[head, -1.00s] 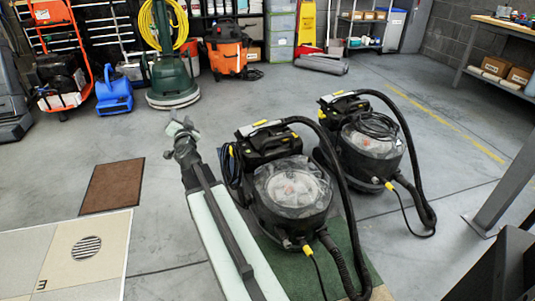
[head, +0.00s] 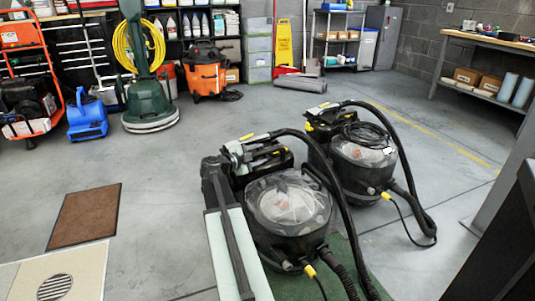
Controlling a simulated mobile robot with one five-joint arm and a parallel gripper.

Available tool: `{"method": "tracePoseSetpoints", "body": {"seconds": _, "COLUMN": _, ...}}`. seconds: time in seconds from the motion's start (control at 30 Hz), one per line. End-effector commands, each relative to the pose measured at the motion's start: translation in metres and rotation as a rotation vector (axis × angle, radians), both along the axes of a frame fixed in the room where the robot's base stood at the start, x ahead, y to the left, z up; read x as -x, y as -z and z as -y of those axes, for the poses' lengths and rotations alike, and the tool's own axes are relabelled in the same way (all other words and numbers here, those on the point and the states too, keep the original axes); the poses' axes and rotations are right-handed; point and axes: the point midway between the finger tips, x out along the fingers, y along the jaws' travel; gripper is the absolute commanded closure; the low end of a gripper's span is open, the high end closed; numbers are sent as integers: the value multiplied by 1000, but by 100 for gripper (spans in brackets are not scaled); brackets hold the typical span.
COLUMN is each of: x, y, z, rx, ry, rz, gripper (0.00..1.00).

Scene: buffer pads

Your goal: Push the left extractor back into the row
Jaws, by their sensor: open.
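The left extractor (head: 289,205) is a black machine with a clear domed tank and a black hose. It stands upright, nearer to me than the right extractor (head: 364,152), a similar machine close behind and to its right. A green mat (head: 345,270) shows under and beside the left extractor. My gripper (head: 232,150) is open at the upper left of the left extractor, by its black top part with yellow marks. Its fingers overlap that part in the picture, and I cannot tell whether they touch it. My arm hides the extractor's left side.
A brown mat (head: 86,217) and a pale panel with a round grate (head: 54,288) lie at left. A green floor machine (head: 147,95), an orange vacuum (head: 206,72) and a blue blower (head: 87,117) stand behind. A workbench (head: 490,42) is at right. The middle floor is clear.

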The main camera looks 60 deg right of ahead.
Motion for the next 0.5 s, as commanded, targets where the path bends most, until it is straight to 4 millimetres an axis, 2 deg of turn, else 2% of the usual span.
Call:
{"method": "tracePoseSetpoints", "body": {"seconds": 0.03, "x": 1, "y": 5, "z": 13, "rx": 0, "ry": 4, "rz": 0, "gripper": 55}}
{"method": "tracePoseSetpoints", "body": {"seconds": 0.2, "x": 6, "y": 10, "z": 39, "rx": 1, "ry": 3, "rz": 0, "gripper": 55}}
{"method": "tracePoseSetpoints", "body": {"seconds": 0.33, "x": 8, "y": 11, "z": 49, "rx": 0, "ry": 2, "rz": -1, "gripper": 55}}
{"method": "tracePoseSetpoints", "body": {"seconds": 0.5, "x": 10, "y": 11, "z": 51, "rx": 0, "ry": 2, "rz": -1, "gripper": 55}}
